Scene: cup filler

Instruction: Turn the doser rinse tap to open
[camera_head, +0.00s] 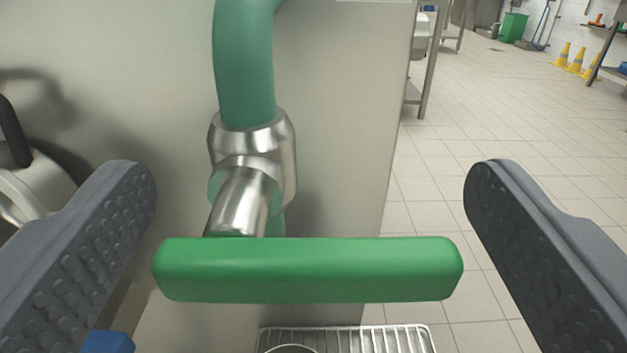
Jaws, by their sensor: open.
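The doser rinse tap has a green bar handle (307,270) lying level across the middle of the camera view. The handle sits on a shiny metal stem and valve body (268,148). A green pipe (244,62) runs into the valve from above and shows again below it. My gripper (312,205) is open, one dark studded finger on each side of the view. The handle lies between the two fingers, with a visible gap at each end. The fingers do not appear to touch it.
A grey panel (335,120) stands behind the tap. A wire rack (390,340) with a round rim on it lies below. A metal vessel (40,185) is at left, a blue object (108,342) at lower left. Tiled floor (520,130) opens at right, with yellow cones (575,62) far off.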

